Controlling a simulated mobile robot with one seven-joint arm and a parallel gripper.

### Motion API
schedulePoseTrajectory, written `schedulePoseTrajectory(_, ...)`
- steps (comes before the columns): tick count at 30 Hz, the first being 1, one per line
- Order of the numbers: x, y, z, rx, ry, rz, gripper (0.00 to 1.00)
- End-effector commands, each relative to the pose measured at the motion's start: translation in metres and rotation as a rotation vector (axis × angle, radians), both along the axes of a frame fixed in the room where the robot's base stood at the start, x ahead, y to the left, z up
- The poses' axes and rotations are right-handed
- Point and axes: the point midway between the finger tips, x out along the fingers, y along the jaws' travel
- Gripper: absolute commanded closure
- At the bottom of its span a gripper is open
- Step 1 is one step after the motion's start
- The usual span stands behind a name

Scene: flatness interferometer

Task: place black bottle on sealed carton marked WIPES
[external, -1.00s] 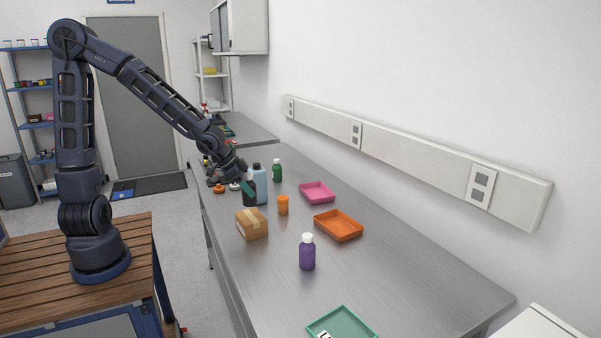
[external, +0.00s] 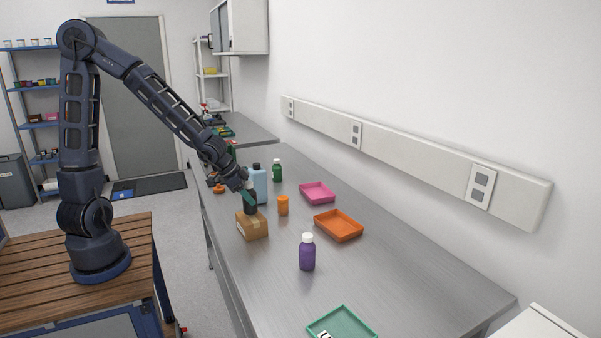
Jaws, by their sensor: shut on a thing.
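The black bottle (external: 251,207) is held upright between the fingers of my gripper (external: 247,196). It is over the far part of the brown carton (external: 253,229), the only carton in view. The bottle's base is at the height of the carton's top. I cannot tell whether it touches the carton or is just above it. The carton sits closed on the metal bench with tape on it; its marking is too small to read. My gripper is shut on the bottle and hides part of it.
A light blue bottle (external: 260,183) stands close behind the black bottle. An orange jar (external: 283,206) is right of the carton. A green bottle (external: 277,171), purple bottle (external: 307,252), pink tray (external: 317,192), orange tray (external: 338,226) and green tray (external: 342,324) are on the bench (external: 400,270).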

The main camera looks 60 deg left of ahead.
Motion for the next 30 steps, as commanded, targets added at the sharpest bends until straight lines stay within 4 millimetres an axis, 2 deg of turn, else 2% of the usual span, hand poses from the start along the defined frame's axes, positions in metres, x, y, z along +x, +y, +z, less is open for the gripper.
schedulePoseTrajectory(9, 0.0, -0.001, -0.011, 0.0, 0.0, -0.004, 0.85)
schedulePoseTrajectory(27, 0.0, -0.001, -0.016, 0.001, 0.001, -0.002, 0.85)
schedulePoseTrajectory(28, 0.0, -0.001, -0.016, 0.001, 0.001, -0.002, 0.5)
schedulePoseTrajectory(30, 0.0, 0.0, -0.016, 0.0, 0.001, -0.001, 0.36)
